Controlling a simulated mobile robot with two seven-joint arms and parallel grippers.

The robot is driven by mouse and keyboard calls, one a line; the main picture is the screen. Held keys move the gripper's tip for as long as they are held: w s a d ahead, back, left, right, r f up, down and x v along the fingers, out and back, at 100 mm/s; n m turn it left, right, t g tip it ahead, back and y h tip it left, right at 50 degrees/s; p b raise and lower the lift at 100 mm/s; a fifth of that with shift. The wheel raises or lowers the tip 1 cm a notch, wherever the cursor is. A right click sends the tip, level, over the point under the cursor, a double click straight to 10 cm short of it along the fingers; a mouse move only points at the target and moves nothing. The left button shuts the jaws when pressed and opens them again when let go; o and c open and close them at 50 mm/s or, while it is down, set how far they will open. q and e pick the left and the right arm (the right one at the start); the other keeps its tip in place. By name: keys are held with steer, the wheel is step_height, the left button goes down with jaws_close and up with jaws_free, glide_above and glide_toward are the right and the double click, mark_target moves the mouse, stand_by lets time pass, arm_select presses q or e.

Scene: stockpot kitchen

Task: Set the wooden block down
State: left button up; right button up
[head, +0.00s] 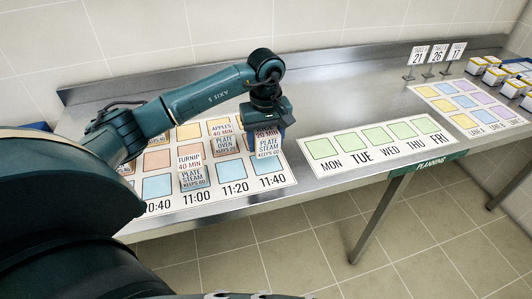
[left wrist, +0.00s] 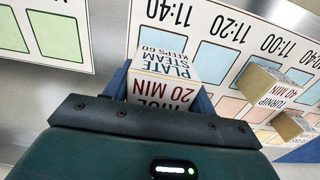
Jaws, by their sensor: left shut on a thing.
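My left gripper (head: 267,118) is shut on a wooden block (head: 268,146) with printed faces. In the left wrist view the block (left wrist: 166,72) sits between the blue fingers, and its faces read "20 MIN" and "PLATE STEAM KEEPS 60". The gripper points down over the right-hand 11:40 column of the time chart (head: 289,181). A blue square labelled 11:40 shows just beyond the block in the left wrist view. I cannot tell whether the block touches the chart. My right gripper is not in view.
A turnip block (head: 193,178) and an apples block (head: 224,144) stand on the chart, left of the gripper. A weekday chart (head: 350,152) lies to the right. Farther right are number signs (head: 437,54), another coloured chart (head: 466,102) and several blocks. Bare steel counter (head: 340,85) lies behind.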

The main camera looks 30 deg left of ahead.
mark_target(266, 163)
arm_select(q)
step_height(266, 163, down, 4)
steer(key=shift+f+p, duration=0.25)
steer(key=shift+p, duration=0.05)
steer(key=shift+f, duration=0.1)
steer(key=shift+f, duration=0.2)
steer(key=o, duration=1.1)
steer(key=shift+c, duration=0.2)
steer(key=shift+r, duration=0.15)
